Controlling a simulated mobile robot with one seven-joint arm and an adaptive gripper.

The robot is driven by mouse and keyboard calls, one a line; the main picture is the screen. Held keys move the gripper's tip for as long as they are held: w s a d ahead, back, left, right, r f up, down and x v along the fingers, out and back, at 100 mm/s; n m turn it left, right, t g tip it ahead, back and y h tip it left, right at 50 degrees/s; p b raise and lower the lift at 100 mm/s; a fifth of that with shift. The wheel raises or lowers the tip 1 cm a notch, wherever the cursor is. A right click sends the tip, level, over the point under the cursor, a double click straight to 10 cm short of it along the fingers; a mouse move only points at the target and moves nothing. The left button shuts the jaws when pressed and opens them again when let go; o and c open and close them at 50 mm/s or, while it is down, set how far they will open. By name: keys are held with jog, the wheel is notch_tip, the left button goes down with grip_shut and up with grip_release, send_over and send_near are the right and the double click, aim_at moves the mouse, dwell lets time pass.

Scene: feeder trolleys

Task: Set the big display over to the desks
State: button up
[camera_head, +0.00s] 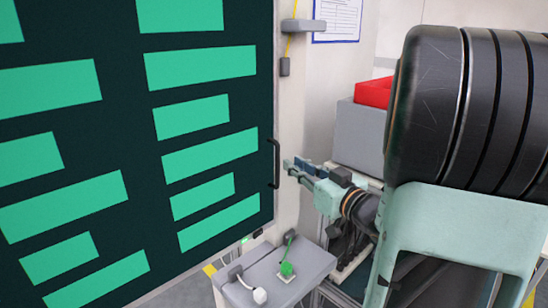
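The big display (130,112) is a dark panel with bright green bars. It fills the left of the head view, and its left, top and bottom edges run partly out of the picture. A black upright handle (275,163) sits on its right edge. My gripper (294,165) is just right of this handle, pointing left toward it. Its fingers look apart, with nothing seen between them. A small gap shows between the fingertips and the handle, so they do not appear to touch it. No desks can be made out.
A red bin (374,92) rests on a grey box (358,136) behind my arm. A white post with a paper sheet (337,20) stands right of the display.

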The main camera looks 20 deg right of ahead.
aim_at(279, 154)
jog(key=w, duration=0.3)
jog(key=w+a+b, duration=0.1)
jog(key=w, duration=0.4)
jog(key=shift+w+a, duration=0.15)
jog(key=shift+w, duration=0.2)
grip_shut()
